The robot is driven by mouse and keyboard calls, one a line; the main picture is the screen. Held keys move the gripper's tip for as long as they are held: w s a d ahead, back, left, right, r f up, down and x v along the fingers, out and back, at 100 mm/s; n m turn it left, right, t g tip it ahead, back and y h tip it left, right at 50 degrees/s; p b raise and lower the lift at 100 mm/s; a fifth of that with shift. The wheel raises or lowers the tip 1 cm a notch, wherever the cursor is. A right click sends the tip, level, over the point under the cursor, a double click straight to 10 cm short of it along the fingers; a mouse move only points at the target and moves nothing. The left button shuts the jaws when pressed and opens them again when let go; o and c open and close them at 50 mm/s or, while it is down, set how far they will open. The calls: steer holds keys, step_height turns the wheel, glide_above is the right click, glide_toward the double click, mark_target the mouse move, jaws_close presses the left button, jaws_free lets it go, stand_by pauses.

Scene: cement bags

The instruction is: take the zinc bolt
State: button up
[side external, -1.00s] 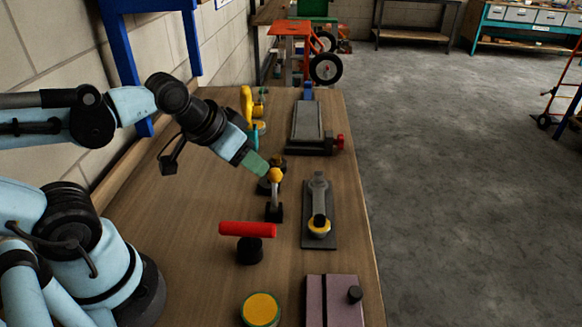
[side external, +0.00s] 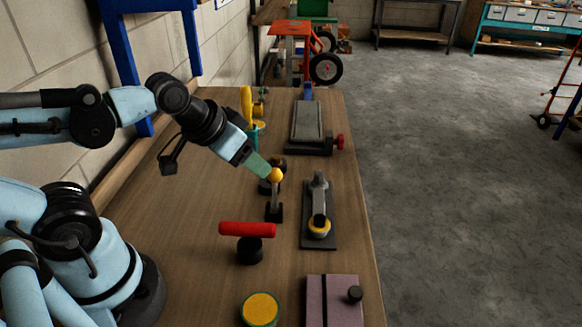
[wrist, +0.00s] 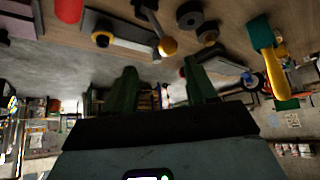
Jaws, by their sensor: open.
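No piece is plainly a loose zinc bolt; the closest match is a grey metal piece (side external: 319,196) on a dark plate (side external: 307,237), with a yellow ring (side external: 319,228) at its near end. The plate also shows in the wrist view (wrist: 128,40). My gripper (side external: 266,170), with green fingers, is left of this plate and close to a yellow ball (side external: 276,174) on a short dark lever (side external: 275,205). In the wrist view my gripper (wrist: 160,82) has its fingers apart with nothing between them. The ball (wrist: 168,46) shows beyond them. Contact cannot be told.
A red-handled part (side external: 246,229), a yellow-topped disc (side external: 261,309) and a mauve block (side external: 334,299) stand nearer. A grey-topped device (side external: 308,124) with a red knob and a yellow handle (side external: 246,105) stand farther back. Bare bench (side external: 190,240) lies to the left.

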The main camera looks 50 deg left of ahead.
steer(key=w+r+m+g, duration=0.1)
steer(key=w+r+g, duration=0.2)
steer(key=w+r, duration=0.35)
steer(key=m+g, duration=0.2)
steer(key=g, duration=0.2)
glide_toward(321, 173)
step_height(321, 173, down, 9)
steer(key=shift+a+r, duration=0.1)
stand_by(0.3)
jaws_close()
steer(key=shift+r, duration=0.1)
